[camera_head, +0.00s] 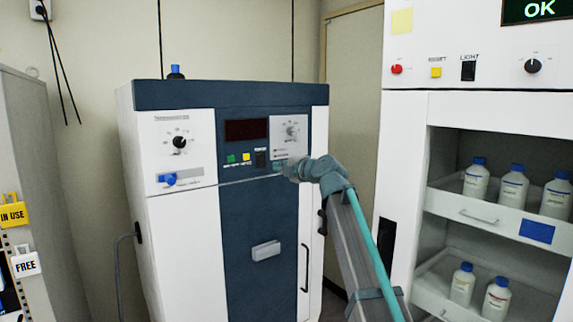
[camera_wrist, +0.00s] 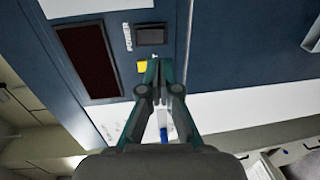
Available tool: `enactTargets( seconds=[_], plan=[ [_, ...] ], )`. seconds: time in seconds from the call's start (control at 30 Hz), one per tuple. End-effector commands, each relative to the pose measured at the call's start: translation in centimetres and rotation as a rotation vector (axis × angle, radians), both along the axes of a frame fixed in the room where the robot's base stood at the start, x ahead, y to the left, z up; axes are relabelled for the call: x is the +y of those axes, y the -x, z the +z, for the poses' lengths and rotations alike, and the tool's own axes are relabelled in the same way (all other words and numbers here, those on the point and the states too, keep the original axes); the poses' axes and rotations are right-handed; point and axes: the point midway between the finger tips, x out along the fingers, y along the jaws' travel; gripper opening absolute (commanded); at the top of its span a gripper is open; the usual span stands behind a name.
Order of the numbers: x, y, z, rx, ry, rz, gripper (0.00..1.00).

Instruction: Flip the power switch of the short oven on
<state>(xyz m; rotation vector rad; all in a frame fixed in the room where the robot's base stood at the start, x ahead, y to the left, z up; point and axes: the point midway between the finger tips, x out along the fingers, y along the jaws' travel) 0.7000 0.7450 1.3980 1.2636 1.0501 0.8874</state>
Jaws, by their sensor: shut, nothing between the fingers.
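The short oven (camera_head: 138,240) stands in the middle of the head view, white with a dark blue centre panel. Its power switch (camera_head: 260,159) is a small black rocker under a label, right of the green and yellow buttons. In the wrist view the switch (camera_wrist: 151,36) shows dark beside the word POWER. My gripper (camera_head: 279,167) is shut and empty at the oven's panel, just right of and slightly below the switch. In the wrist view its closed fingertips (camera_wrist: 160,64) lie a little below the switch, near the yellow button (camera_wrist: 143,67). Whether they touch the panel is unclear.
A dark display (camera_head: 246,130) and a round dial (camera_head: 291,130) sit above the switch. A blue-handled control (camera_head: 170,180) is at the left. A taller cabinet (camera_head: 400,150) with bottles on open shelves stands at the right, close to my arm.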

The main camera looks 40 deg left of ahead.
Motion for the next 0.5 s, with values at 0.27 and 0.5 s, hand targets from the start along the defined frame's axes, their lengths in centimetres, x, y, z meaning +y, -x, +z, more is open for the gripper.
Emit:
enactTargets(
  seconds=[0.27,0.5],
  plan=[
    [5.2,-1.7,-0.2,0.000,0.001,0.000,0.00],
    [7.5,-2.4,-0.8,0.000,0.000,0.000,0.00]
  ],
)
